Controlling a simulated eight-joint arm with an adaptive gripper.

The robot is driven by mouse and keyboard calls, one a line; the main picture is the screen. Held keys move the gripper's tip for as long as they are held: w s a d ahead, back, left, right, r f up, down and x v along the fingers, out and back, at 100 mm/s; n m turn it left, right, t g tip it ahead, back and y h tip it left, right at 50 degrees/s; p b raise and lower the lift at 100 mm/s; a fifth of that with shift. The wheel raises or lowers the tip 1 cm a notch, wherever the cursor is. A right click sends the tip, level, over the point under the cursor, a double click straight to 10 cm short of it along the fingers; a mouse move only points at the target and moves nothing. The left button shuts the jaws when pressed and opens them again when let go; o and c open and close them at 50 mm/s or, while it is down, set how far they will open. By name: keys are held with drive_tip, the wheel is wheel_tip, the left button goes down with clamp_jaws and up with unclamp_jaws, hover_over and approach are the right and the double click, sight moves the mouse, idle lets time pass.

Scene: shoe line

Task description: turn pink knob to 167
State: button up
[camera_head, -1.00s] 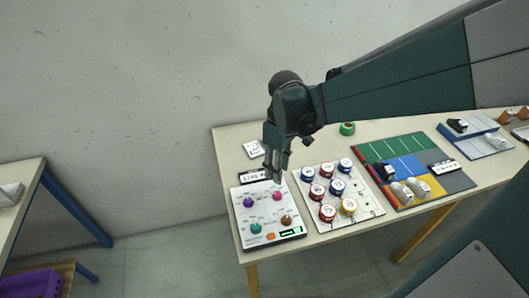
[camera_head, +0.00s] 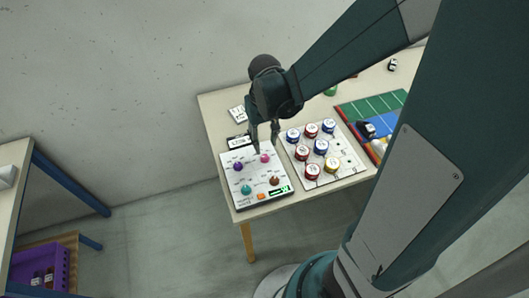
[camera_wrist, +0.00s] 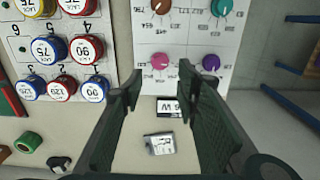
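The white control panel (camera_head: 229,192) lies on the table with knobs in two rows. The pink knob (camera_head: 265,158) is at its upper right in the head view, beside the purple knob (camera_head: 238,167). My gripper (camera_head: 265,143) hangs over the panel's back edge, close to the pink knob. In the wrist view my gripper (camera_wrist: 160,76) is open and empty, and the pink knob (camera_wrist: 160,61) shows just beyond and between the fingertips. I cannot tell the height gap. The printed dial numbers are too small to read surely.
A teal knob (camera_head: 246,189), a brown knob (camera_head: 274,180), an orange button (camera_head: 261,196) and a green display (camera_head: 280,190) are on the panel. A board (camera_head: 345,160) with several red and blue round pieces stands right beside it. A small label block (camera_head: 239,142) lies behind.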

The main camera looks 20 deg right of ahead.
sight(265, 156)
drive_tip(key=shift+f, duration=0.1)
drive_tip(key=shift+f+b, duration=0.6)
drive_tip(key=shift+f, duration=3.2)
drive_tip(key=c, duration=0.9)
